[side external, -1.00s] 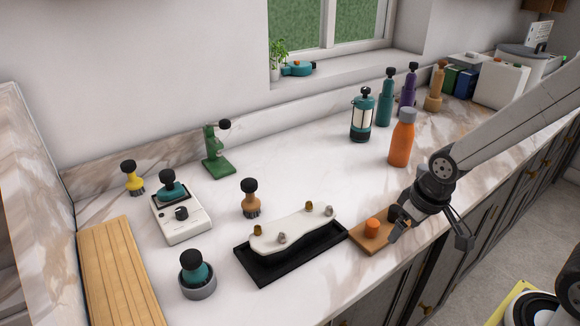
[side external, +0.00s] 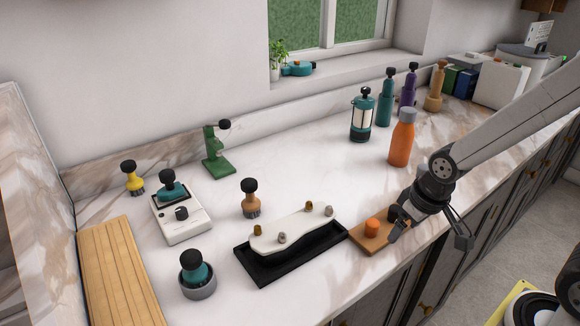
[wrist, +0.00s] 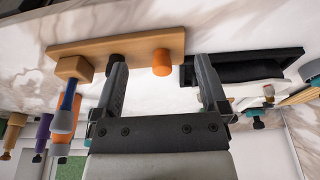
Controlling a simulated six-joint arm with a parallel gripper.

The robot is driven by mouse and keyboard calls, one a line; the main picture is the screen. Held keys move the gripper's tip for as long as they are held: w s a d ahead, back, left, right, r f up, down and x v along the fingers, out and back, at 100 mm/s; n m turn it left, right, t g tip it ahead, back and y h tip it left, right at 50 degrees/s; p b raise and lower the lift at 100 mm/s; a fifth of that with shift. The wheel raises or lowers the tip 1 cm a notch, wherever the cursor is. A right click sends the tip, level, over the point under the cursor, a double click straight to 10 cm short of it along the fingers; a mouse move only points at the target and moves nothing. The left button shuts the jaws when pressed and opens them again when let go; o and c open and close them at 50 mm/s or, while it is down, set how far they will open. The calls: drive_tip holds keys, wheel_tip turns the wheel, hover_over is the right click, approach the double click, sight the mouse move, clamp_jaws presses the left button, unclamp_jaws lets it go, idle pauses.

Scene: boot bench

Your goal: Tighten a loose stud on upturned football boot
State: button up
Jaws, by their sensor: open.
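The upturned boot (side external: 292,233) shows a white sole on a dark base, in a black tray (side external: 262,276) at the counter's front. Two brass-coloured studs and two grey studs stand on the sole. I cannot tell which stud is loose. In the wrist view the boot (wrist: 250,89) is at the right, partly cut off by my gripper. A wooden board (side external: 366,245) with an orange peg (side external: 372,226) and a dark peg lies right of the tray. My gripper (side external: 430,232) is open beside the board, fingers apart; the wrist view shows the orange peg (wrist: 162,62) beyond the fingers (wrist: 160,72).
An orange bottle (side external: 401,143) stands behind the board. The counter behind the boot is largely clear.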

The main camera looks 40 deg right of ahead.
drive_tip(key=shift+c, duration=0.2)
drive_tip(key=c, duration=0.3)
drive_tip(key=shift+w+a+r+n, duration=0.15)
drive_tip(key=shift+w+a+n, duration=0.05)
drive_tip(key=shift+w+n, duration=0.2)
drive_tip(key=shift+c, duration=0.5)
wheel_tip(320, 180, up, 5)
drive_tip(key=n+g, duration=0.2)
drive_tip(key=n, duration=2.2)
hover_over(282, 234)
drive_tip(key=shift+d+r, duration=0.2)
drive_tip(key=shift+d, duration=0.2)
drive_tip(key=shift+a+r+g, duration=0.1)
drive_tip(key=shift+a+g, duration=0.2)
drive_tip(key=shift+a, duration=0.1)
drive_tip(key=shift+f, duration=3.95)
